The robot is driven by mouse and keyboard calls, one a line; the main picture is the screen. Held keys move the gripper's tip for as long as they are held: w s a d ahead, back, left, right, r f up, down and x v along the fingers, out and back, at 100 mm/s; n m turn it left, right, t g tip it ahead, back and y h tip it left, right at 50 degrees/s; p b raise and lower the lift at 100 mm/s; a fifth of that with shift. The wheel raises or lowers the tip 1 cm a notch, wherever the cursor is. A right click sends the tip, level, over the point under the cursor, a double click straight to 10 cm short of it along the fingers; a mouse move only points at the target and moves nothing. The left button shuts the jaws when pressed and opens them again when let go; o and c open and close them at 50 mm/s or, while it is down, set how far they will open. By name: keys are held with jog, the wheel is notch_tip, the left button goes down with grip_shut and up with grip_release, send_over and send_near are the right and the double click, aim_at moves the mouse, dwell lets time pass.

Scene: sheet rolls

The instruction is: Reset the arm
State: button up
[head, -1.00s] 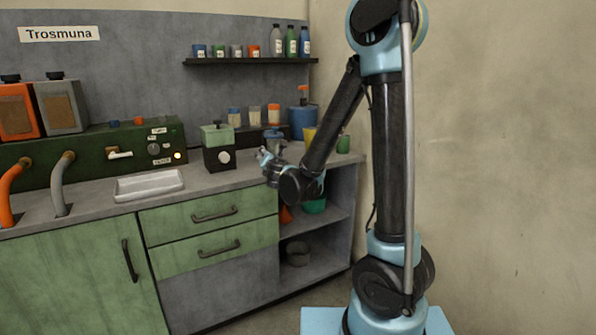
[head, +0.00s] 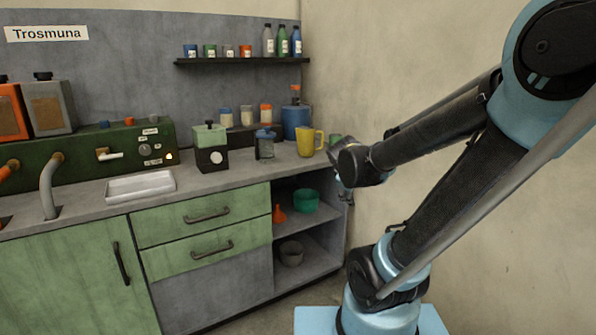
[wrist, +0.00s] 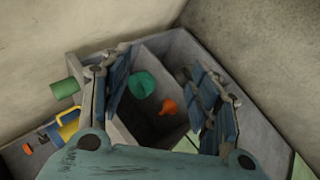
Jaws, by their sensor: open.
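My gripper (wrist: 165,100) is open in the wrist view, its two blue-padded fingers apart with nothing between them that it holds. Beyond the fingers lies the open shelf unit, with a green bowl (wrist: 142,84) and an orange funnel (wrist: 168,107) on it. In the head view my arm reaches from the right, and the gripper (head: 343,192) hangs beside the right end of the counter, mostly hidden behind my wrist link.
The counter (head: 235,172) carries a yellow mug (head: 307,142), a blue-lidded jar (head: 264,146), a green-topped box (head: 211,150) and a white tray (head: 140,186). The shelf unit holds the green bowl (head: 305,200), the orange funnel (head: 278,214) and a grey pot (head: 291,253). A wall stands close at right.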

jog(key=s+f+m+g+y, duration=0.1)
jog(key=s+f+m+g, duration=0.2)
jog(key=s, duration=0.7)
jog(key=s+f+m+g+y, duration=0.2)
jog(key=s+f+m, duration=0.2)
jog(key=s+m, duration=0.3)
jog(key=s, duration=0.3)
jog(key=shift+d+f+g, duration=0.15)
jog(key=shift+g, duration=0.25)
jog(key=shift+w+f, duration=0.2)
jog(key=shift+w, duration=0.15)
